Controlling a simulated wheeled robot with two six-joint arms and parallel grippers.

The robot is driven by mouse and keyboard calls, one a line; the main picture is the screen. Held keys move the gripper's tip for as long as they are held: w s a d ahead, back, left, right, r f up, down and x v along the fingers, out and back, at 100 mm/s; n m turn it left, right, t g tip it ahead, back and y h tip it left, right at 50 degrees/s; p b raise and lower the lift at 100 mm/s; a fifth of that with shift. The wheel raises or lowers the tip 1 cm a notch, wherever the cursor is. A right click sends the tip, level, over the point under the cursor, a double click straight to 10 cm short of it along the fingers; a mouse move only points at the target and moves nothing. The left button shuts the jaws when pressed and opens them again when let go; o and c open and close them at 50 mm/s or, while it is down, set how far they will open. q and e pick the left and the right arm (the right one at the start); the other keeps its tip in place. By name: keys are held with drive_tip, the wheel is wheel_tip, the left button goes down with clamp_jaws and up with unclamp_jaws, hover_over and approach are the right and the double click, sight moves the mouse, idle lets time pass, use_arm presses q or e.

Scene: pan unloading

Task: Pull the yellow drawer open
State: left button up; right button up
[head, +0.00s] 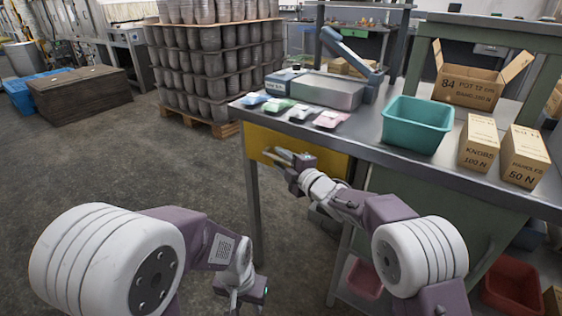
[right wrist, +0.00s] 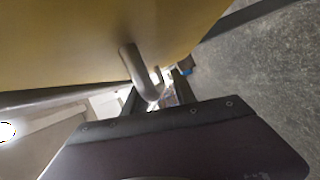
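The yellow drawer (head: 262,138) sits under the left end of the metal workbench, and its front looks flush with the bench. My right gripper (head: 277,157) is at the drawer front. In the right wrist view, the yellow drawer face (right wrist: 70,40) fills the upper left. A grey bar handle (right wrist: 138,70) stands out from it and reaches between the two dark fingers of my right gripper (right wrist: 158,92). The fingers are apart, with a gap beside the handle. My left gripper (head: 238,296) hangs low over the floor, away from the drawer; its fingers are too unclear to judge.
On the workbench (head: 375,150) are small coloured packets (head: 278,104), a grey box (head: 330,90), a teal bin (head: 416,122) and cardboard boxes (head: 480,140). Red bins (head: 365,278) stand below. A pallet of stacked pots (head: 215,70) stands behind.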

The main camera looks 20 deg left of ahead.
drive_tip(key=shift+c, duration=0.3)
clamp_jaws()
idle(1.2)
